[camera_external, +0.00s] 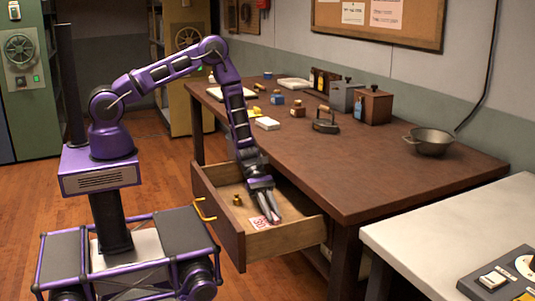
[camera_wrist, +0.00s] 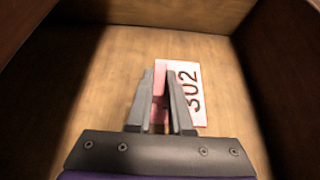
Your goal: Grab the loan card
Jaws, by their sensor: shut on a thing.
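The loan card, a small pink and white card marked 302, lies in the open drawer (camera_external: 220,246). It shows in the external view (camera_external: 259,223) and in the wrist view (camera_wrist: 190,75). My gripper (camera_external: 273,216) reaches down into the drawer at the card. In the wrist view my gripper (camera_wrist: 160,90) is shut on the card, with its two fingers over the pink left part. The fingers hide some of the card, and the numbered part sticks out to the right. I cannot tell whether the card is clear of the drawer floor.
A small brass object (camera_external: 237,199) stands in the drawer. The drawer walls rise close around my gripper. Above is the wooden desk (camera_external: 370,175), with a flat iron (camera_external: 326,120), boxes and a metal pot (camera_external: 432,140). A pale counter (camera_external: 450,235) stands at right.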

